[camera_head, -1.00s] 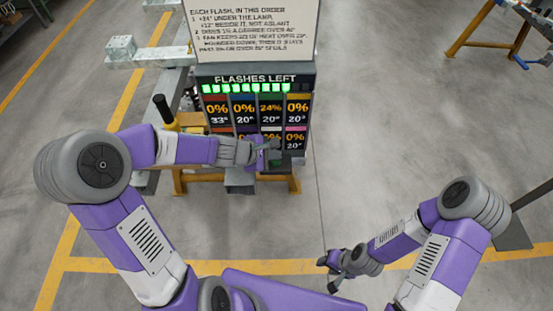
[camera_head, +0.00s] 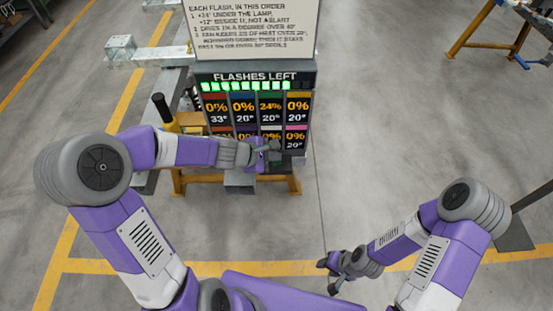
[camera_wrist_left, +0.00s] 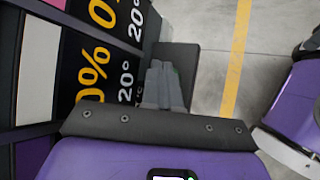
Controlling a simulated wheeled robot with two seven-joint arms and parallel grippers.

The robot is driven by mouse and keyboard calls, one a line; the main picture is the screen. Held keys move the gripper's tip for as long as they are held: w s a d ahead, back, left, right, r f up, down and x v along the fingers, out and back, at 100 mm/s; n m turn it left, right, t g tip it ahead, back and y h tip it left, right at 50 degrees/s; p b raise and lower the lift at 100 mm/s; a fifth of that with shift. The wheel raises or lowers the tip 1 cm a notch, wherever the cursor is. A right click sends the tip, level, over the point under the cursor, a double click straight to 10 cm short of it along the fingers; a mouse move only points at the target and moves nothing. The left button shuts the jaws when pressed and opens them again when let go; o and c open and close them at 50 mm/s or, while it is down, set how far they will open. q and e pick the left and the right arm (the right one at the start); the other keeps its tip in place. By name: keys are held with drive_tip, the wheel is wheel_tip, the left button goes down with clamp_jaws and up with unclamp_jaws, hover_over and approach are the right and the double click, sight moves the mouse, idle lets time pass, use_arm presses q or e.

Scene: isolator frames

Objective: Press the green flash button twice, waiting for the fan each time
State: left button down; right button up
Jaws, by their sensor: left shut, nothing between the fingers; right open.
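The flash panel (camera_head: 255,77) stands at the centre, headed "FLASHES LEFT", with a row of green lamps (camera_head: 245,86) lit except at its right end. Below are coloured columns of percent and degree readings. My left gripper (camera_head: 272,146) is shut and empty in front of the panel's lower right part. In the left wrist view its closed fingers (camera_wrist_left: 164,86) point at a dark grey block (camera_wrist_left: 182,65) beside the readings. A faint green trace shows by the fingertips; I cannot tell whether it is the green button, or any contact. My right gripper (camera_head: 332,272) is open, low and away from the panel. No fan is recognisable.
A sign with written steps (camera_head: 252,28) stands above the panel. A black-and-yellow handled tool (camera_head: 163,110) stands left of it. The panel sits on a yellow-legged stand (camera_head: 285,187).

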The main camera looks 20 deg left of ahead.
sight(273, 163)
use_arm(q)
drive_tip(key=shift+r, duration=0.1)
drive_tip(key=shift+r+p, duration=0.9)
drive_tip(key=shift+p, duration=0.05)
wheel_tip(273, 163, up, 6)
drive_tip(key=p, duration=0.5)
drive_tip(key=shift+p, duration=0.3)
idle(0.4)
